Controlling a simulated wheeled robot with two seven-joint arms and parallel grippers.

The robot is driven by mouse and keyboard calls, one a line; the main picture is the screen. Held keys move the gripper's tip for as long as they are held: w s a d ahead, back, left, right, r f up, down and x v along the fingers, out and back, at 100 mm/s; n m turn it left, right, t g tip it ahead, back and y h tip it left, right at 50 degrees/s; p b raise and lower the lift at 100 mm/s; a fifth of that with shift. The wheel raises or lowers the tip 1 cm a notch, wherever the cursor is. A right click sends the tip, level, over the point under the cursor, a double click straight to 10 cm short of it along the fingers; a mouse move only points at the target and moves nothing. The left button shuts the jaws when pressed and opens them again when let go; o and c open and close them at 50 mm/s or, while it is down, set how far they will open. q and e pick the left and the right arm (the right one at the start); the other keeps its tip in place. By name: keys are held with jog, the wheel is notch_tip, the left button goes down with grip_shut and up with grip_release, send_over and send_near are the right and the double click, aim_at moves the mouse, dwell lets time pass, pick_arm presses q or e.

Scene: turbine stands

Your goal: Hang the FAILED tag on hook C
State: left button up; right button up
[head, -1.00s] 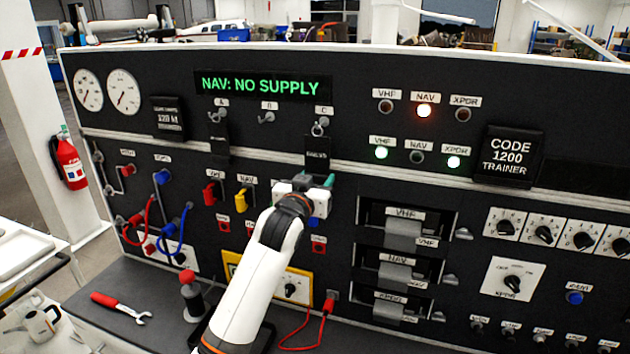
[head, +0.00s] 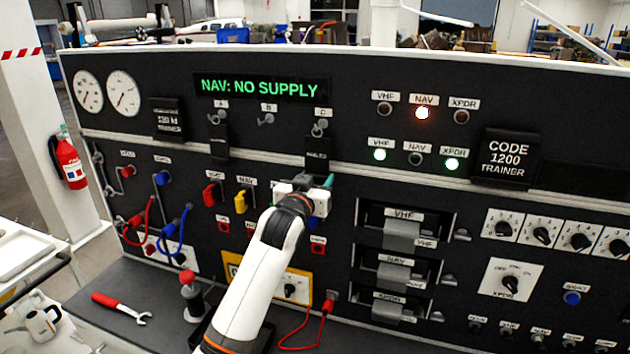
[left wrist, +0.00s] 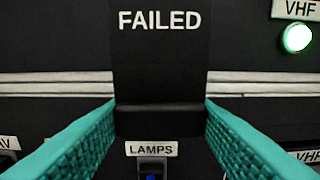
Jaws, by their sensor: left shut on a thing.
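The FAILED tag (head: 317,152) is a black plate with white lettering, upright just below hook C (head: 320,124). Its ring overlaps the hook in the head view; I cannot tell whether the ring is around the hook or only in front of it. My left gripper (head: 316,182) is shut on the lower end of the tag. In the left wrist view the tag (left wrist: 160,60) faces me, with its bottom edge between the teal fingers (left wrist: 160,122); its ring and the hook are out of that view. My right gripper is not in view.
Hook A (head: 217,117) bears another black tag (head: 219,146); hook B (head: 266,120) is empty. A LAMPS switch (left wrist: 152,168) lies below the tag. The bench holds a red-handled wrench (head: 122,307) and a red-knobbed post (head: 189,290). A red cable (head: 305,332) lies right of my arm.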

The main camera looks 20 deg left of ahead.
pick_arm(q)
jog(key=o, duration=1.3)
jog(key=shift+c, duration=0.2)
jog(key=o, duration=0.4)
jog(key=shift+c, duration=0.2)
jog(key=shift+s+a+r+p, duration=0.1)
jog(key=shift+s+p, duration=0.8)
jog(key=shift+s, duration=0.95)
jog(key=s+p, duration=0.1)
jog(key=s, duration=0.2)
jog(key=shift+s, duration=0.2)
jog(key=shift+f, duration=0.2)
